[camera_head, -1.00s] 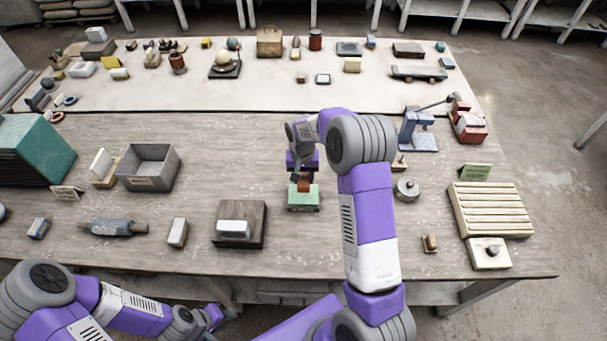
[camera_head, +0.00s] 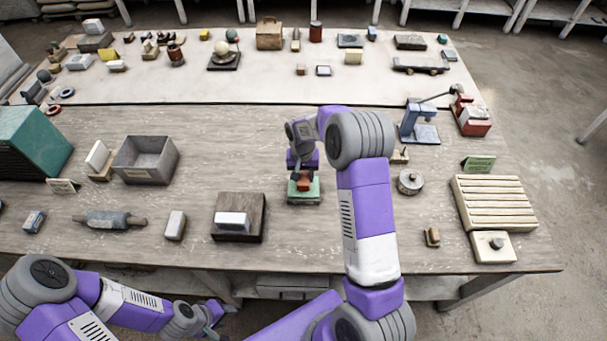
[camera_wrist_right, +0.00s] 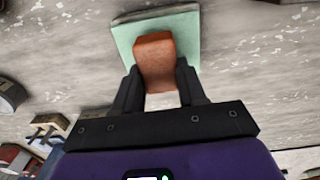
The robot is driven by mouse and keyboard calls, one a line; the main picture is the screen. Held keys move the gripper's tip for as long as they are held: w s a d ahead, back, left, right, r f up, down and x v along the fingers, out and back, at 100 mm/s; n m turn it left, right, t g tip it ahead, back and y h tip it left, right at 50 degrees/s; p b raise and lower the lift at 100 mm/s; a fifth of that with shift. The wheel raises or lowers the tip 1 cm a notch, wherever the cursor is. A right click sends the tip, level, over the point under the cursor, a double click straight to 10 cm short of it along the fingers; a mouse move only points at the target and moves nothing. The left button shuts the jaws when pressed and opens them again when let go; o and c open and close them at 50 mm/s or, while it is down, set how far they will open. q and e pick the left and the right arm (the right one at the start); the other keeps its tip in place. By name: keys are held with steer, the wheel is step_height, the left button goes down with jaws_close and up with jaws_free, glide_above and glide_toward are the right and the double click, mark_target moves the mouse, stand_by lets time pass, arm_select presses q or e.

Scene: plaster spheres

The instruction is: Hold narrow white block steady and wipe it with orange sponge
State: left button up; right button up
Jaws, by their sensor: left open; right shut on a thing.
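The orange sponge (camera_head: 304,184) is between the fingers of my right gripper (camera_wrist_right: 158,84), which is shut on it. It is at the green pad (camera_wrist_right: 185,22); whether they touch is unclear. The pad also shows in the head view (camera_head: 317,190). A white block (camera_head: 233,219) lies on a dark wooden board (camera_head: 254,205) left of the pad. Another white block (camera_head: 175,225) stands on the table further left; I cannot tell for sure which is the narrow one. My left gripper (camera_head: 217,311) is open and empty, low in front of the table's front edge.
A grey bin (camera_head: 172,172) and a white block on a wooden stand (camera_head: 97,155) are further left, with a rolling pin (camera_head: 110,220) in front. A round tin (camera_head: 410,181) and a slatted rack (camera_head: 493,205) stand at the right. Bare table separates the board and pad.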

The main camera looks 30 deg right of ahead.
mark_target(304, 176)
steer(key=shift+s+f+b, duration=0.1)
steer(key=shift+f+b, duration=0.7)
steer(key=shift+f, duration=0.3)
stand_by(1.7)
steer(key=shift+r+p, duration=2.35)
steer(key=shift+r, duration=1.25)
steer(key=shift+a+f, duration=0.1)
steer(key=s+a+f+n+b, duration=0.1)
steer(key=s+a+n+b, duration=0.1)
steer(key=s+a, duration=0.1)
steer(key=s+a+f+n+b, duration=0.2)
steer(key=s+a, duration=0.1)
steer(key=a, duration=0.2)
steer(key=s+a+f+n+b, duration=0.2)
steer(key=s+a+b, duration=0.1)
steer(key=a, duration=0.1)
steer(key=shift+a+f, duration=0.15)
steer(key=shift+f, duration=0.05)
steer(key=shift+s+a, duration=0.2)
